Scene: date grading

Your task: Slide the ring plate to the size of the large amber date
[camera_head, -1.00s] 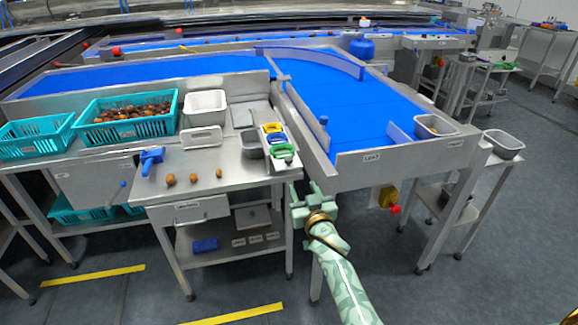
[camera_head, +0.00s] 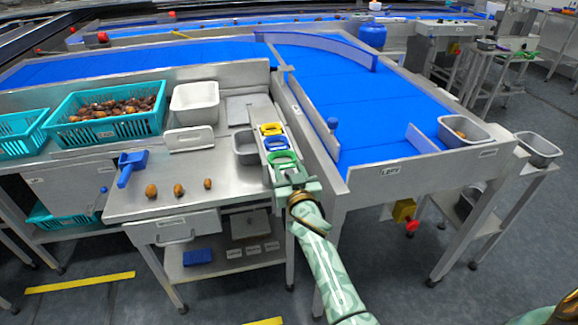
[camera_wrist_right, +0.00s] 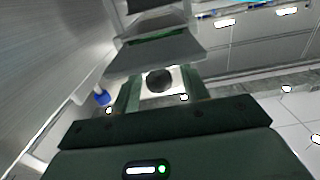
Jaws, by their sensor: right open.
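The ring plate (camera_head: 266,150) lies at the right end of the steel worktable, with a yellow ring (camera_head: 271,129), a blue ring (camera_head: 276,143) and a green ring (camera_head: 282,158) in a row. Three dates lie apart on the table: the left one (camera_head: 151,190) looks largest, then a middle one (camera_head: 178,190) and a smaller right one (camera_head: 207,184). My right gripper (camera_head: 290,178) is open at the plate's near end, by the green ring; contact cannot be told. In the wrist view, a dark round shape on a pale surface (camera_wrist_right: 160,79) shows between the fingers. My left gripper is out of view.
A grey tub (camera_head: 245,147) stands left of the ring plate. The blue belt's metal side wall (camera_head: 305,130) runs close on its right. A blue tool (camera_head: 131,166), a white bin (camera_head: 195,103) and a teal crate of dates (camera_head: 110,128) stand further left. The table's front middle is clear.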

